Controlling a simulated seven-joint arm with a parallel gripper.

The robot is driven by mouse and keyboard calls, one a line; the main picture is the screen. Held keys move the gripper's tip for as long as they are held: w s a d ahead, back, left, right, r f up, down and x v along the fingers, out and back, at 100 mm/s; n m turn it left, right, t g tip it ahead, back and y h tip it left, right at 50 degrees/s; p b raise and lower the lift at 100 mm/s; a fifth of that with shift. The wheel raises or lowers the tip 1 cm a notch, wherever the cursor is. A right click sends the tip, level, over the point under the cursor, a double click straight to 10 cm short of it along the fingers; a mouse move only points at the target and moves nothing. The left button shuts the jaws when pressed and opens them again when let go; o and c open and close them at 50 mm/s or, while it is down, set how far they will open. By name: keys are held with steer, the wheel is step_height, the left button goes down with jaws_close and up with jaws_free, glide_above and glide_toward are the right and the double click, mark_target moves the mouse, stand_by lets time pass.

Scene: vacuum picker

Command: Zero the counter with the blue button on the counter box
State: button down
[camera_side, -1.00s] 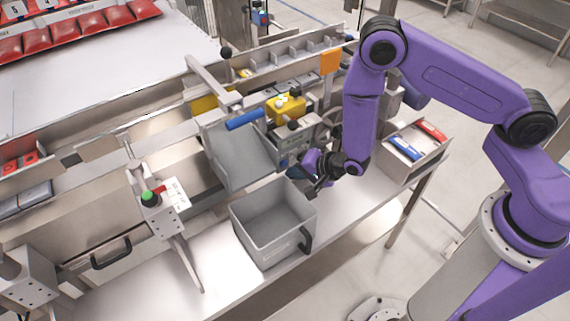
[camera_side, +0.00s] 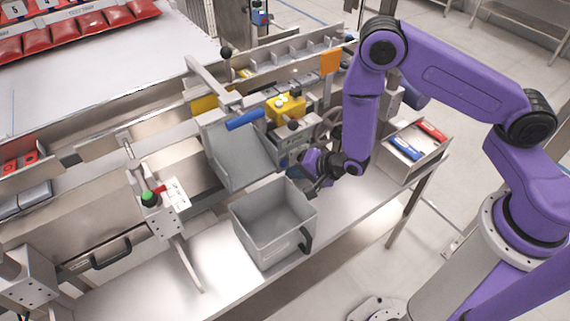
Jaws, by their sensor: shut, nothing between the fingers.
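A small grey box with a dark panel (camera_side: 294,157) stands at the right of the grey sloped chute; it looks like the counter box. A small blue spot (camera_side: 284,163) on its front looks like the blue button. My gripper (camera_side: 301,174) is shut and empty, close in front of and just to the right of this box. Its dark fingers are small and partly lost against dark parts, so I cannot tell whether they touch the box. The counter's digits are too small to read.
A grey open bin (camera_side: 262,247) with a black handle stands just below my gripper. A yellow box (camera_side: 286,107) and an orange plate (camera_side: 330,61) are behind. A tray (camera_side: 431,158) with blue and red items is at right. A green-button box (camera_side: 165,209) stands left.

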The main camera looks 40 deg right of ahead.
steer(key=shift+w, duration=0.15)
steer(key=shift+w, duration=0.25)
steer(key=shift+w, duration=0.35)
stand_by(0.6)
steer(key=shift+s, duration=0.8)
steer(key=shift+s, duration=0.1)
steer(key=shift+s, duration=2.4)
